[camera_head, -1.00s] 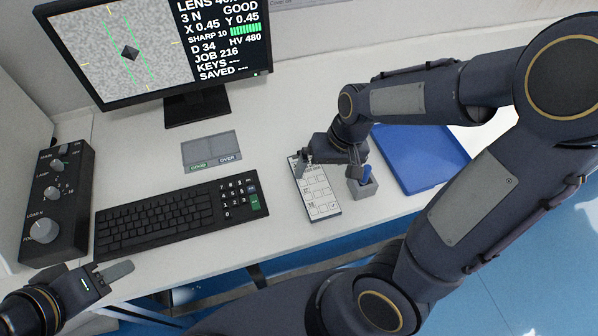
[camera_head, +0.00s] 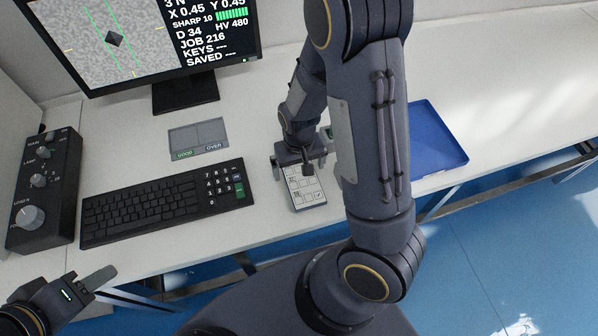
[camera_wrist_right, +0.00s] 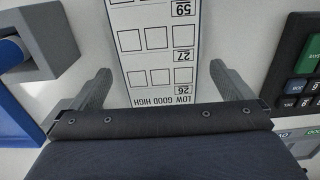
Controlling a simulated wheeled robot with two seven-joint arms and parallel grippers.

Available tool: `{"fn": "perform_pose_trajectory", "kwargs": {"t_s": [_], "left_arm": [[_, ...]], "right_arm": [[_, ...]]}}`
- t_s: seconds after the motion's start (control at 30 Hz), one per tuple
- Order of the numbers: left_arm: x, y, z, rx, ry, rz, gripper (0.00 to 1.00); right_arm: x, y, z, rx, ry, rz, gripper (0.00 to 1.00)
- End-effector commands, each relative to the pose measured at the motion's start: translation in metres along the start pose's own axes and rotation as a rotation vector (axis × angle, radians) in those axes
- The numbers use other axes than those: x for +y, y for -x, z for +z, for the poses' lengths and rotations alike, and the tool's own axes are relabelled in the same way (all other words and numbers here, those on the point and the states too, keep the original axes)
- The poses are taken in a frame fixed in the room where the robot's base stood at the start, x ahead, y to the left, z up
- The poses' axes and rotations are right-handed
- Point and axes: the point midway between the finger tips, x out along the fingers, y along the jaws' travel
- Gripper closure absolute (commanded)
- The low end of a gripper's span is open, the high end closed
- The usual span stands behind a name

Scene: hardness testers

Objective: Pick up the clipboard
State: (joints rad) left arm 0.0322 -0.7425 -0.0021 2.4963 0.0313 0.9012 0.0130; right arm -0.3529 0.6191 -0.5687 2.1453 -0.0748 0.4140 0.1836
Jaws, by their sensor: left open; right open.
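The clipboard (camera_head: 307,194) lies flat on the white table, right of the keyboard, its sheet printed with rows of check boxes. My right gripper (camera_head: 299,168) is open over its far part, which it hides in the head view. In the right wrist view the clipboard (camera_wrist_right: 156,65) runs between the two spread fingers of the right gripper (camera_wrist_right: 165,85), with a gap on each side. My left gripper (camera_head: 97,280) is open and empty at the lower left, near the table's front edge, far from the clipboard.
The keyboard (camera_head: 150,207) is left of the clipboard. A grey holder with something blue in it (camera_wrist_right: 45,40) stands close on its other side, mostly hidden by my arm in the head view. A blue tray (camera_head: 440,145) lies right; a knob box (camera_head: 45,190) stands far left.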

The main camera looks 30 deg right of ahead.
Motion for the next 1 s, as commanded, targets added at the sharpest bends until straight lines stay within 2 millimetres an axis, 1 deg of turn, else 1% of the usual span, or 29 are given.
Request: {"fn": "perform_pose_trajectory", "kwargs": {"t_s": [0.03, 0.1, 0.3, 0.37, 0.7, 0.73, 1.0], "left_arm": [[-0.0003, -0.0007, 0.0004, 0.0, 0.0, 0.0, 0.56], [-0.0003, -0.0007, 0.0004, 0.0, 0.0, 0.0, 0.56], [-0.0003, -0.0006, 0.0003, 0.0, 0.0, 0.0, 0.56], [-0.0003, -0.0006, 0.0003, 0.0, 0.0, 0.0, 0.56], [-0.0003, -0.0006, 0.0003, 0.0, 0.0, 0.0, 0.56], [-0.0003, -0.0005, 0.0003, 0.0, 0.0, 0.0, 0.56], [-0.0003, -0.0005, 0.0003, 0.0, 0.0, 0.0, 0.56]], "right_arm": [[0.0005, -0.0054, 0.0002, -0.001, 0.0, 0.001, 0.0], [0.0004, -0.0078, 0.0001, 0.0, 0.0, 0.0, 0.0], [0.0001, -0.0077, -0.0002, 0.001, 0.0, -0.001, 0.0], [0.0001, -0.0076, -0.0002, 0.001, 0.0, -0.001, 0.07], [0.0001, -0.0075, -0.0001, 0.001, 0.0, -0.001, 0.51], [0.0, -0.0073, -0.0003, 0.001, 0.0, -0.001, 0.53], [-0.0001, -0.0057, -0.0005, 0.002, 0.0, -0.001, 0.53]]}}
